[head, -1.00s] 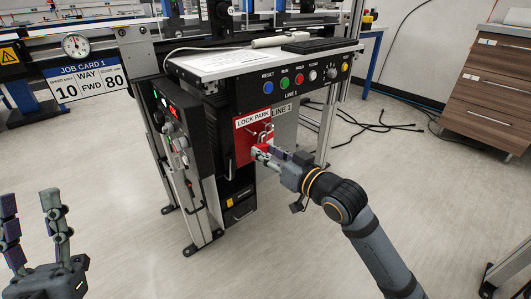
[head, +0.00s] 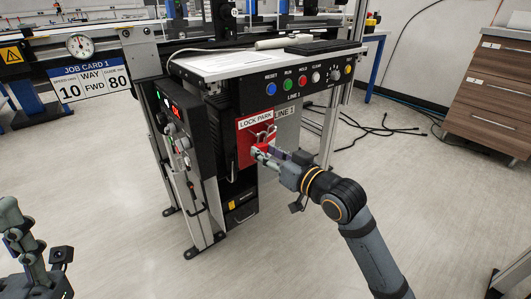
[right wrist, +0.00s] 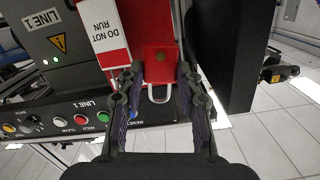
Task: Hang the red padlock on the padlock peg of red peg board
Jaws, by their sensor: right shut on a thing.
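The red padlock (head: 265,148) is in my right gripper (head: 262,153), its shackle standing up in front of the red peg board (head: 244,152) marked LOCK PARK. In the right wrist view the red padlock (right wrist: 158,62) is between the fingertips of the right gripper (right wrist: 157,82), with its pale shackle toward the camera. Whether the shackle is around a peg cannot be told; the pegs are hidden or too small. My left gripper (head: 17,222) is at the lower left, away from the board, its fingers seen nearly edge-on.
The board is on the front of a black control cabinet below a row of coloured buttons (head: 305,80). A white and red DO NOT RUN tag (right wrist: 105,30) is beside the padlock in the wrist view. A grey LINE 1 panel (head: 287,130) adjoins the board.

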